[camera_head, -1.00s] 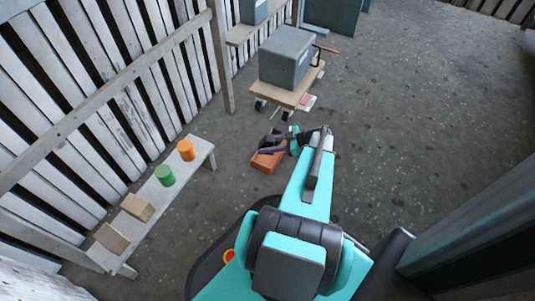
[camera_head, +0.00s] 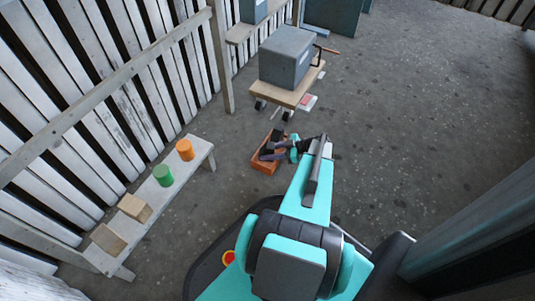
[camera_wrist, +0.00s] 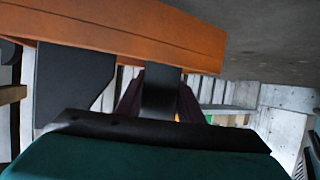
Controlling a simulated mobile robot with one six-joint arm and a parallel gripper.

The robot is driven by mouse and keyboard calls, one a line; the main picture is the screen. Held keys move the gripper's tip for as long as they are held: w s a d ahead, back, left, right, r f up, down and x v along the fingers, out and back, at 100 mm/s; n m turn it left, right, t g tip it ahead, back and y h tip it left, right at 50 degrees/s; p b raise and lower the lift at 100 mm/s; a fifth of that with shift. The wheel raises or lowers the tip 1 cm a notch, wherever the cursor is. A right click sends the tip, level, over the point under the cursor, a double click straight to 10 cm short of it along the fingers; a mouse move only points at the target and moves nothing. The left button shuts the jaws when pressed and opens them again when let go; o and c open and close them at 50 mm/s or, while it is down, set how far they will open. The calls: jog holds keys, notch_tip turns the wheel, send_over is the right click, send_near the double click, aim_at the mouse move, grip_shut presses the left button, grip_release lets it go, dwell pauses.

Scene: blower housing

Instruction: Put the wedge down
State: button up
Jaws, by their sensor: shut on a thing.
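A low bench (camera_head: 193,170) on the left holds two wooden blocks, a green cylinder (camera_head: 163,175) and an orange cylinder (camera_head: 185,150). A wheeled cart (camera_head: 292,97) with a grey box (camera_head: 286,57) stands beyond the tray. Floor to the right is clear.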

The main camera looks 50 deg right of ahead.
jog(key=shift+f, duration=0.1)
jog(key=o, duration=1.2)
jog(key=shift+s+d+r, duration=0.1)
jog(key=shift+s+r, duration=0.05)
jog(key=shift+r, duration=0.15)
jog(key=p+v, duration=0.4)
jog(key=v, duration=0.7)
jog(key=shift+s+d+r+p, duration=0.1)
jog(key=shift+s+d+p, duration=0.1)
jog(key=shift+s+p, duration=0.1)
